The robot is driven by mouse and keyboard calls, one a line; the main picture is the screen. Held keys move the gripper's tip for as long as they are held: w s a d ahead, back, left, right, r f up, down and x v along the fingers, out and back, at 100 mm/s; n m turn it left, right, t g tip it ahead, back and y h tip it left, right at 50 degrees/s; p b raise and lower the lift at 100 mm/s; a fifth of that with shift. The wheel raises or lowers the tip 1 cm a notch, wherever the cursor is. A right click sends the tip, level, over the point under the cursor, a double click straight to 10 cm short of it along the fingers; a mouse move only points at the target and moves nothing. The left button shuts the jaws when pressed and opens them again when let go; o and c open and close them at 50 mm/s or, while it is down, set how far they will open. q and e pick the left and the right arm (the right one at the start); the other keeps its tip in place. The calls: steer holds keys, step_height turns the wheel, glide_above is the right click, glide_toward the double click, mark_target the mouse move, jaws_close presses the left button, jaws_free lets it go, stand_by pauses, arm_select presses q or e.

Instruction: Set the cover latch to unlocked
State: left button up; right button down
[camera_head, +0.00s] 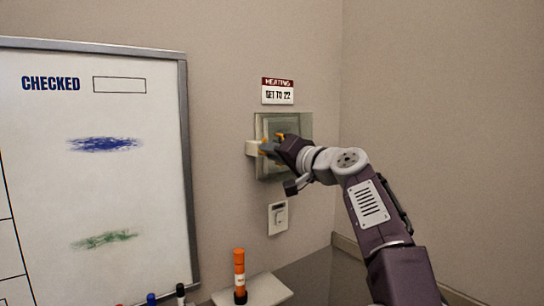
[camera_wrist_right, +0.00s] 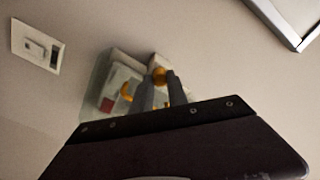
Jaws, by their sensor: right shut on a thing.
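The cover (camera_head: 296,128) is a clear, pale box on the wall below the heating sign. A cream block, the latch (camera_head: 252,148), sticks out at its left edge. My right gripper (camera_head: 266,147), with orange fingertips, is at that edge and shut on the latch. The wrist view shows the fingers (camera_wrist_right: 158,90) against the pale housing, with a cream block (camera_wrist_right: 157,61) beyond an orange tip. The fingers hide part of the latch, and I cannot read its setting. My left gripper is not in view.
A heating sign (camera_head: 278,91) reads "SET TO 22". A light switch (camera_head: 278,217) is below the cover. A whiteboard (camera_head: 120,190) hangs at left. An orange marker (camera_head: 239,270) stands on a small ledge (camera_head: 266,290). A wall corner lies to the right.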

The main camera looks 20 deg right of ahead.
steer(key=shift+f, duration=0.35)
steer(key=c, duration=1.4)
jaws_free()
steer(key=shift+o, duration=0.6)
steer(key=shift+r, duration=0.2)
steer(key=shift+s, duration=0.1)
steer(key=b+v, duration=0.3)
steer(key=v, duration=0.6)
steer(key=shift+b, duration=0.3)
